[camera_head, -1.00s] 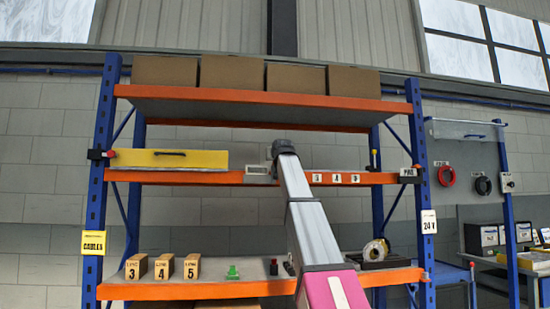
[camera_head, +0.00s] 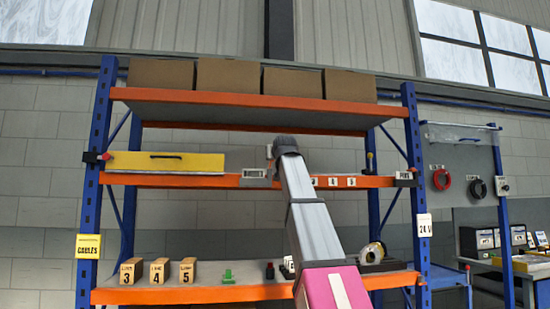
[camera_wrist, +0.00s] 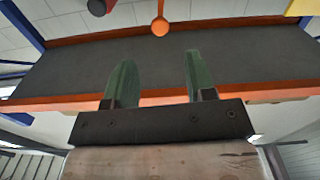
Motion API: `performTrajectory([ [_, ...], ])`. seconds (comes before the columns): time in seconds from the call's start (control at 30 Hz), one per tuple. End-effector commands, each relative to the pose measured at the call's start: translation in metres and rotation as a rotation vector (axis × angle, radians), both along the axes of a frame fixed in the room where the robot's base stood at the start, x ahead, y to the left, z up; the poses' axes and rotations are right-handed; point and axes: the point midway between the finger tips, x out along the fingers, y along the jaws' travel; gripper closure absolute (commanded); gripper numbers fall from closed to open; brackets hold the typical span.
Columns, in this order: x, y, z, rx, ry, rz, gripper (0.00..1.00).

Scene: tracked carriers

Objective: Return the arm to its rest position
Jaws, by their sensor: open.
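My arm (camera_head: 318,235), grey with a pink lower section, rises in front of the shelf rack in the head view. A grey shelf surface with an orange front edge (camera_wrist: 60,103) lies beyond the fingers. In the head view the gripper's fingers are not visible.
The rack has blue posts (camera_head: 417,190) and orange beams. A yellow bin (camera_head: 165,162) sits on the middle shelf, cardboard boxes (camera_head: 228,77) on top. The lower shelf holds numbered blocks (camera_head: 157,271), a green piece (camera_head: 228,276) and a tape dispenser (camera_head: 373,254).

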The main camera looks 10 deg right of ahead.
Motion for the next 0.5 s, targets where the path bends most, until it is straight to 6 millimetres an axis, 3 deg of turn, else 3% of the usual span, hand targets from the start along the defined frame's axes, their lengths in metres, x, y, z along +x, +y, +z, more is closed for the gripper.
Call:
performTrajectory([
  [0.37, 0.001, 0.000, -0.002, 0.000, 0.003, 0.000, 0.50],
  [0.5, 0.009, 0.000, -0.031, 0.002, 0.039, 0.000, 0.50],
])
